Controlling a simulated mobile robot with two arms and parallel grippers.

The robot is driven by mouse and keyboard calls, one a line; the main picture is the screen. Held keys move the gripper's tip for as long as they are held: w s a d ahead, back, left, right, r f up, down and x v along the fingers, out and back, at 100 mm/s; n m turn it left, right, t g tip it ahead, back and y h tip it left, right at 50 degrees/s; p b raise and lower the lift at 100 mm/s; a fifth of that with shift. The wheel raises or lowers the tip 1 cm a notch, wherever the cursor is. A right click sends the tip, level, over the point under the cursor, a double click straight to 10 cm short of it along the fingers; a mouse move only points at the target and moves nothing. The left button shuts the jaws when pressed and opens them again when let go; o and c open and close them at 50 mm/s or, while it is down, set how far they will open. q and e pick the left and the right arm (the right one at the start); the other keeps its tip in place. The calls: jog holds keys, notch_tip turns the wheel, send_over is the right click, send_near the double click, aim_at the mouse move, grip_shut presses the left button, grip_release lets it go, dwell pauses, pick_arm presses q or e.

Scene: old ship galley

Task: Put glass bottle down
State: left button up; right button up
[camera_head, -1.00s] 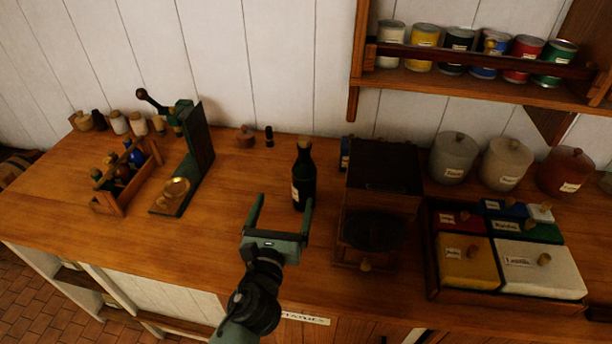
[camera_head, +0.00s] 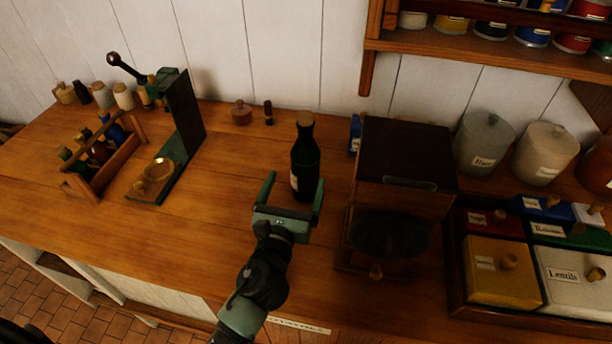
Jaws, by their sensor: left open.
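The dark glass bottle (camera_head: 305,160) with a cork top and a pale label stands upright on the wooden counter (camera_head: 225,215), left of the dark box-shaped grinder. My left gripper (camera_head: 293,188) is open, with its fingers spread, just in front of the bottle. The right finger overlaps the bottle's lower edge in the picture; I cannot tell whether it touches. The bottle's base is partly hidden by the gripper. My right gripper is not in view.
The dark grinder box (camera_head: 404,165) stands close on the right. A green stand with a brass dish (camera_head: 158,170) and a wooden bottle carrier (camera_head: 128,157) are on the left. Canisters (camera_head: 484,143) and a crate of lidded boxes (camera_head: 458,290) are at right. A shelf (camera_head: 480,50) hangs above.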

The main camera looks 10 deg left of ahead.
aim_at(306, 164)
pick_arm(q)
jog(key=shift+w+f+b, duration=0.2)
jog(key=shift+f+b, duration=0.2)
jog(key=shift+f, duration=0.3)
jog(key=w, duration=0.2)
jog(key=w+p, duration=0.1)
jog(key=w, duration=0.4)
jog(key=shift+w+d+f, duration=0.1)
jog(key=shift+w+d, duration=0.2)
grip_shut()
jog(key=shift+r, duration=0.2)
